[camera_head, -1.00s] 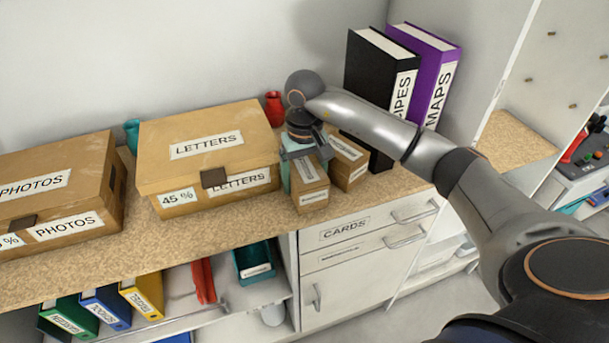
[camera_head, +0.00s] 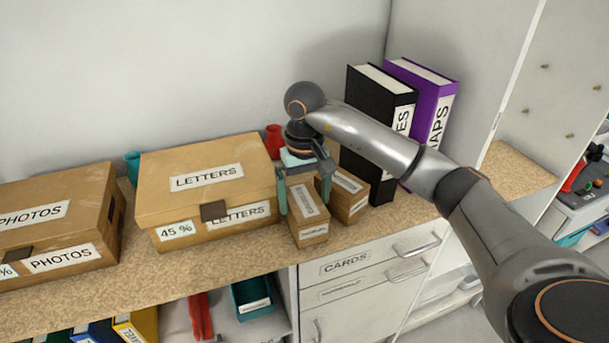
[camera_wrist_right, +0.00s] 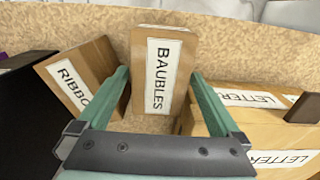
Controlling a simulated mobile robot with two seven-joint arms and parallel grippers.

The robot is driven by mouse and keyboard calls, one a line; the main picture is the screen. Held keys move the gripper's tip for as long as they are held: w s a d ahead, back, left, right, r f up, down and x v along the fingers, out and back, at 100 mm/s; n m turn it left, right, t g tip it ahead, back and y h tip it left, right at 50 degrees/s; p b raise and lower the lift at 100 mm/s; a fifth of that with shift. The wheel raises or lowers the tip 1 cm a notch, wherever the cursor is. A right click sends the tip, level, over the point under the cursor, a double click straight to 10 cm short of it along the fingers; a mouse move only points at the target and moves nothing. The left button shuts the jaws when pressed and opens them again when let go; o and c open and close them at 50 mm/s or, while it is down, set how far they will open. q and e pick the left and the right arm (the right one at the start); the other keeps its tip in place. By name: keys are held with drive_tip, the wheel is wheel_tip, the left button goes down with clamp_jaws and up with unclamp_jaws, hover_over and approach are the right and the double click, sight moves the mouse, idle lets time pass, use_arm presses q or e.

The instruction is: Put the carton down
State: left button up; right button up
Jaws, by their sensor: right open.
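In the wrist view the open fingers (camera_wrist_right: 163,90) show gaps to the carton. My left gripper is in neither view.
The RIBBONS carton (camera_head: 346,197) stands close on the right, with a black binder (camera_head: 372,125) and a purple binder (camera_head: 424,105) behind. The LETTERS box (camera_head: 205,210) is close on the left, the PHOTOS box (camera_head: 58,225) farther left. A red vase (camera_head: 273,139) stands behind.

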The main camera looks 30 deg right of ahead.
wheel_tip(320, 180, up, 8)
drive_tip(key=shift+r, duration=0.1)
idle(0.4)
